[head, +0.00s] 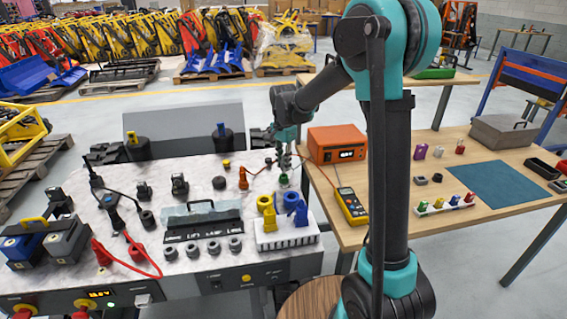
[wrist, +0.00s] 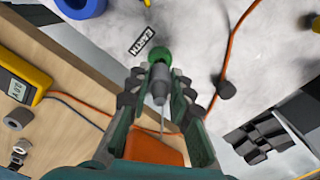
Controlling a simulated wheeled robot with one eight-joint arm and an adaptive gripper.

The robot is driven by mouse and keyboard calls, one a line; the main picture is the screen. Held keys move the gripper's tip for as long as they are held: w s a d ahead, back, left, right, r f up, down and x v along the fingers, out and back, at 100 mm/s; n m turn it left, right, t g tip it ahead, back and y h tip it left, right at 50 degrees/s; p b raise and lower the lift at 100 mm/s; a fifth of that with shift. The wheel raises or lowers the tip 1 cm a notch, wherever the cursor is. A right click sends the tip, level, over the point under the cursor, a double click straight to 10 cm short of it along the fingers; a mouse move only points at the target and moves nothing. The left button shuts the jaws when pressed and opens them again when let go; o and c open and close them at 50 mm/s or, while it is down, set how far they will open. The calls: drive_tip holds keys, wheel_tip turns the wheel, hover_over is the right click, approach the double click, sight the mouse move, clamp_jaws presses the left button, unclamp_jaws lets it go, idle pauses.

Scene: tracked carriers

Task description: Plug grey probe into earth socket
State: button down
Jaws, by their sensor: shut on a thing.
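The earth socket is a green round piece (head: 283,180) on the speckled white bench top. My gripper (head: 284,160) is above the socket. In the wrist view my gripper (wrist: 158,88) is shut on the grey probe (wrist: 158,80), with a dark finger on each side. The probe's front end overlaps the green socket in that view. I cannot tell whether its tip is inside the socket or just above it. A thin lead trails from the probe's rear.
An orange meter box (head: 337,143) and a yellow multimeter (head: 351,207) stand on the wooden table to the right. An orange lead runs to a red plug (head: 243,178) left of the socket. Blue and yellow rings (head: 290,202) stand in front.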

drive_tip(key=shift+f, duration=1.3)
idle(0.9)
drive_tip(key=c, duration=1.3)
unclamp_jaws()
